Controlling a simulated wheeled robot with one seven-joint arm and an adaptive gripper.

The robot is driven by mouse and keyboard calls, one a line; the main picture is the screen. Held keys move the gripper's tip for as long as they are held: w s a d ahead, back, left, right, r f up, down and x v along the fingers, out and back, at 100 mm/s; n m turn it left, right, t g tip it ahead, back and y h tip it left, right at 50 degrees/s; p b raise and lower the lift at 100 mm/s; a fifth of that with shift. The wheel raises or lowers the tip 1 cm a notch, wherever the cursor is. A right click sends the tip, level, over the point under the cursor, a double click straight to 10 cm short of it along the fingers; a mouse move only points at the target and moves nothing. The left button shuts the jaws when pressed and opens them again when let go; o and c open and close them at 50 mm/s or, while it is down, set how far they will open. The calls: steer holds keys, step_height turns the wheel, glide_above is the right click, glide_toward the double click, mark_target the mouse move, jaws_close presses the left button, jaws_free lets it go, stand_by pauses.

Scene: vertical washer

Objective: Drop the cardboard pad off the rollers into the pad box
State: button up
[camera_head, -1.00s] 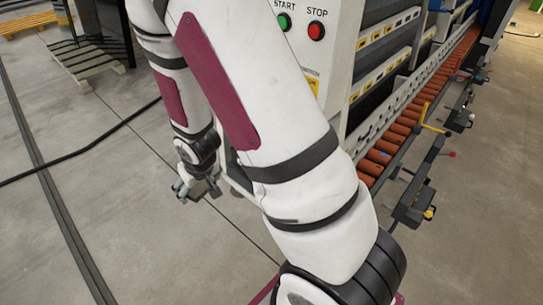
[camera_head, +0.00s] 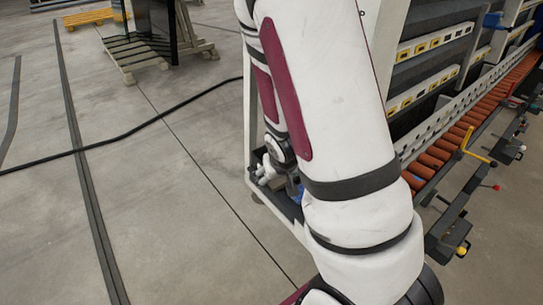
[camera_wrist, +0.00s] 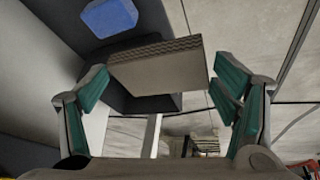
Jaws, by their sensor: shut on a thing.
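My gripper (camera_wrist: 160,76) is shut on the cardboard pad (camera_wrist: 157,68), a grey-brown block with a corrugated edge, held between the teal finger pads in the wrist view. Behind and partly hidden by the pad is a dark open box (camera_wrist: 168,103), which looks like the pad box. The pad overlaps its opening in this view; the height between them I cannot tell. In the head view my gripper (camera_head: 272,172) is small, beside the machine's near end at a dark tray (camera_head: 284,204). The pad is hard to make out there.
A blue block (camera_wrist: 110,17) lies on the dark surface near the box. The machine's orange rollers (camera_head: 440,152) run along the right, with clamps and handles (camera_head: 478,158) outside them. A black cable (camera_head: 120,132) crosses the open floor at left. Pallets (camera_head: 135,55) stand at the back.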

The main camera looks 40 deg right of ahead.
steer(key=w+d, duration=0.4)
steer(key=w, duration=0.3)
steer(key=shift+w+d, duration=0.15)
steer(key=shift+d, duration=0.15)
steer(key=w, duration=0.1)
steer(key=w+d, duration=0.1)
steer(key=w+f, duration=0.1)
steer(key=shift+w+d+p, duration=0.1)
steer(key=shift+d+p, duration=0.25)
steer(key=shift+d, duration=0.05)
steer(key=shift+f, duration=0.25)
steer(key=shift+f+b, duration=0.4)
steer(key=shift+f, duration=0.05)
steer(key=o, duration=0.4)
steer(key=shift+o, duration=0.4)
steer(key=shift+r, duration=0.1)
